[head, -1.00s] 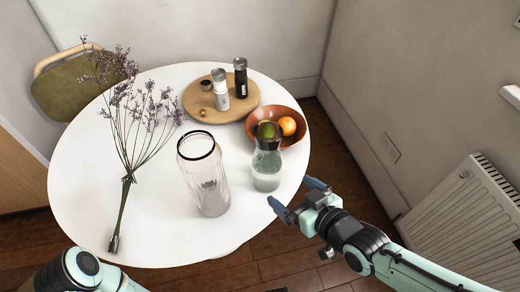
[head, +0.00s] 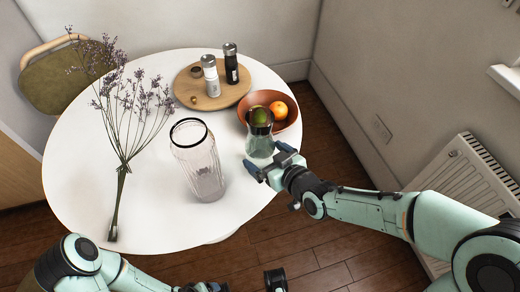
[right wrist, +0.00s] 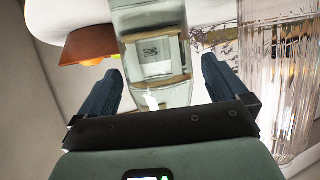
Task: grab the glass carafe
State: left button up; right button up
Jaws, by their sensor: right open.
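The glass carafe (head: 260,146) is clear, with a dark collar, and stands upright near the right edge of the white round table (head: 130,210). My right gripper (head: 264,166) is open just in front of it, on the near right side. In the right wrist view the carafe (right wrist: 155,65) stands between the two spread fingers of the right gripper (right wrist: 163,85), with gaps on both sides and nothing gripped. My left arm shows at the bottom left of the head view, but its fingers cannot be made out.
A ribbed glass jar (head: 200,168) with a black rim stands left of the carafe. A brown bowl (head: 290,120) of fruit is close behind it. A wooden tray (head: 190,97) holds two bottles. Dried flowers (head: 122,165) lie on the left. A radiator (head: 460,185) is at right.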

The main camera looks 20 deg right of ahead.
aim_at(260, 151)
jog(key=x, duration=0.3)
jog(key=shift+w+f, duration=0.3)
jog(key=shift+w, duration=0.05)
pick_arm(q)
jog(key=shift+w+a+f, duration=0.2)
jog(key=shift+w+f, duration=0.1)
jog(key=shift+w, duration=0.15)
pick_arm(e)
jog(key=c, duration=1.5)
jog(key=shift+r, duration=0.15)
jog(key=shift+c, duration=0.5)
jog(key=shift+r, duration=0.1)
